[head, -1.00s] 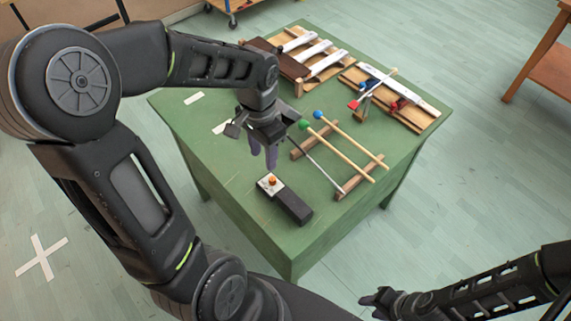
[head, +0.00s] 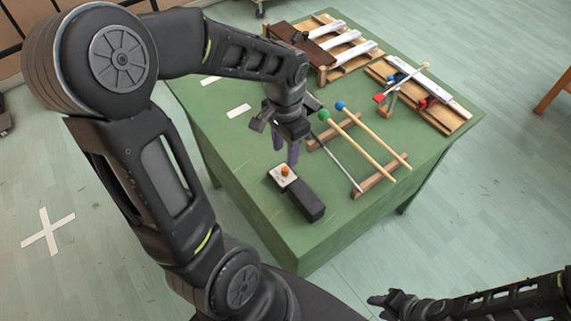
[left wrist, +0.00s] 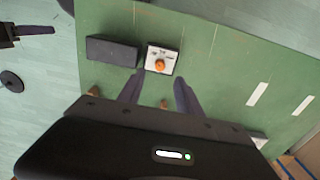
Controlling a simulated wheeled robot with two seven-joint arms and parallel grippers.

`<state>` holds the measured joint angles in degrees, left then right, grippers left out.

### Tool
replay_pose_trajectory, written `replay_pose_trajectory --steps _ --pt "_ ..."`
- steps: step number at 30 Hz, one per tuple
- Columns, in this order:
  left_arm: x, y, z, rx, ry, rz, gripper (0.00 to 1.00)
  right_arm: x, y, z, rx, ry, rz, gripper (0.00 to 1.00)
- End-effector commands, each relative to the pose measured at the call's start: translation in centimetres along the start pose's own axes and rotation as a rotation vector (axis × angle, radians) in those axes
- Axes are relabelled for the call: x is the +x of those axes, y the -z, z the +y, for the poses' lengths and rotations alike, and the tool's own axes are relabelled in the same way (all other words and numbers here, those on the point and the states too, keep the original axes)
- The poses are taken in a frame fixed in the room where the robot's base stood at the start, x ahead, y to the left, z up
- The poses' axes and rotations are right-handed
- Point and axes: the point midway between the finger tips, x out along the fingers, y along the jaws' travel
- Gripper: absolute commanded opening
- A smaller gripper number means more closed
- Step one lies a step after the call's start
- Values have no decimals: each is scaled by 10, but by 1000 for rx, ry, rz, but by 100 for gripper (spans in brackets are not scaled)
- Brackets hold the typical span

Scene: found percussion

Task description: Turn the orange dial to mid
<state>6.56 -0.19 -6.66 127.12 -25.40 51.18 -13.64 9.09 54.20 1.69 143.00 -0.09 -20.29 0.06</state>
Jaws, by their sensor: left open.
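The orange dial (head: 285,171) sits on a white plate at one end of a dark box (head: 308,204) on the green table (head: 240,150). The dial also shows in the left wrist view (left wrist: 159,65), on the white plate (left wrist: 166,52), with the dark box (left wrist: 111,51) to its left. My left gripper (head: 286,158) is above the table, close to the dial. In the left wrist view its fingers (left wrist: 158,88) are spread and empty, and the dial lies just beyond and between their tips. My right gripper (head: 378,302) is low at the right, away from the table; its jaws are too small to judge.
Two mallets, one green-headed (head: 324,116) and one blue-headed (head: 340,106), rest on a wooden rack (head: 372,182) right of the dial. Bar instruments (head: 340,45) (head: 425,95) stand at the back. White tape strips (head: 239,111) lie on the table's left side.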

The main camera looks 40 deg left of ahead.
Motion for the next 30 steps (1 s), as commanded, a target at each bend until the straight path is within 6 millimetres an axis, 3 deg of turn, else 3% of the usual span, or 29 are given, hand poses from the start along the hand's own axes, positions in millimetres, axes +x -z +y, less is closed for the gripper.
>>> replay_pose_trajectory --steps 15,25,30 --pt "68 0 0 0 -1 -1 41 0 0 0 0 0 0 36" --pt "71 0 0 0 -1 1 41 0 0 0 0 0 0 36" --pt "71 0 0 0 -1 1 27 0 0 0 0 0 0 36"
